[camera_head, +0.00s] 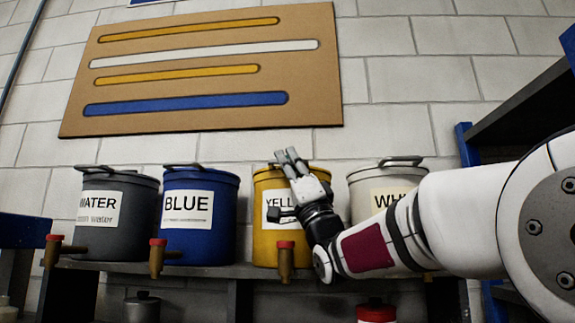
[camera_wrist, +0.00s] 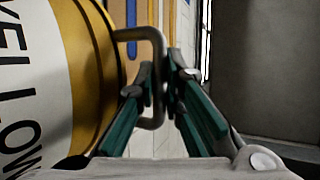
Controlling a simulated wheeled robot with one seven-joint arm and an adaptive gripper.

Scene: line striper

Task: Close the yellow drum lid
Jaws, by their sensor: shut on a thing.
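The yellow drum (camera_head: 266,225) stands on the shelf between the blue and white drums, partly behind my gripper. My gripper (camera_head: 289,158) reaches up in front of the drum to the lid's height. In the wrist view the yellow drum (camera_wrist: 88,45) lies sideways at the left. The grey lid handle (camera_wrist: 155,36) sticks out from its top end, and my gripper (camera_wrist: 160,86) is shut on it.
The grey water drum (camera_head: 120,240), blue drum (camera_head: 200,240) and white drum (camera_head: 365,200) share the shelf (camera_head: 200,270). Taps with red tops, such as the yellow drum's tap (camera_head: 286,262), stick out in front. A striped board (camera_head: 200,70) hangs on the wall above.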

